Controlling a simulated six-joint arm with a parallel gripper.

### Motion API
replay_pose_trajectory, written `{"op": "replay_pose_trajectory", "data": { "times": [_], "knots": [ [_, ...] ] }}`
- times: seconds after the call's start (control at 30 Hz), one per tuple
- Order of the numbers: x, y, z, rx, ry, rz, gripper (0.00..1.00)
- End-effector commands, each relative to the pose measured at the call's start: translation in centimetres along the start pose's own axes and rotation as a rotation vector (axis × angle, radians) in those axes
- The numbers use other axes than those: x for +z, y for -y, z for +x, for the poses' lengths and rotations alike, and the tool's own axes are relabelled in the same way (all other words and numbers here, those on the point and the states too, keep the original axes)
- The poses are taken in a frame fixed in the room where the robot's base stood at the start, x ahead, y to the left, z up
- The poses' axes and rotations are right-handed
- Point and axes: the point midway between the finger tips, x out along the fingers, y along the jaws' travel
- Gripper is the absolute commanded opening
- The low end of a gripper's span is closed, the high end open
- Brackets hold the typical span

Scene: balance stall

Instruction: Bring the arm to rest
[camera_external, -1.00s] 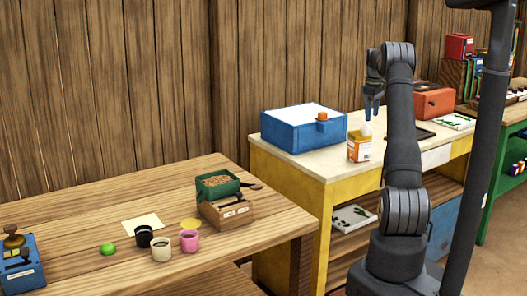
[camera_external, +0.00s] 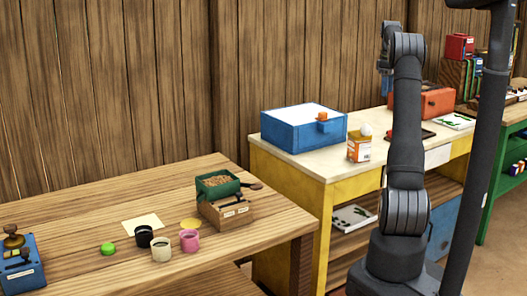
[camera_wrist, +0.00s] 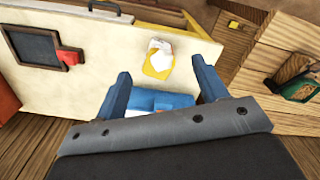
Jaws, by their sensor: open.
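My gripper (camera_external: 387,90) is raised above the yellow-framed bench, partly behind my upright arm in the external view. In the wrist view its two blue fingers (camera_wrist: 162,82) are spread apart with nothing between them at the tips. Below it on the bench stands an orange-and-white box (camera_external: 359,148) with a white rounded thing (camera_external: 365,130) at its top. The box also shows in the wrist view (camera_wrist: 158,67), clear of the fingers. The blue case (camera_external: 290,130) is farther left on the bench, and part of it shows between the fingers (camera_wrist: 150,100).
A dark tray (camera_wrist: 32,47) with a red thing (camera_wrist: 69,57) beside its edge lies on the bench. A red-orange box (camera_external: 422,102) stands behind my arm. The wooden table (camera_external: 70,220) at left holds cups and a green box (camera_external: 218,186). A dark post (camera_external: 480,150) stands at right.

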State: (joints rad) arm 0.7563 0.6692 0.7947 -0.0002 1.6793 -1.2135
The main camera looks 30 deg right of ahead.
Motion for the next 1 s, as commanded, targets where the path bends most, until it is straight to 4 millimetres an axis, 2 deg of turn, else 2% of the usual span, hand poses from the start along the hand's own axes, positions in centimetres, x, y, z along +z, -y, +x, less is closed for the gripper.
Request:
{"op": "replay_pose_trajectory", "data": {
  "times": [0.1,0.47,1.0],
  "knots": [
    [-2.4,0.7,-0.1,0.001,0.000,-0.039,0.66],
    [-9.2,3.3,-0.1,0.001,0.000,-0.149,0.66],
    [-18.6,8.6,-0.1,0.001,0.000,-0.312,0.66]
  ]
}}
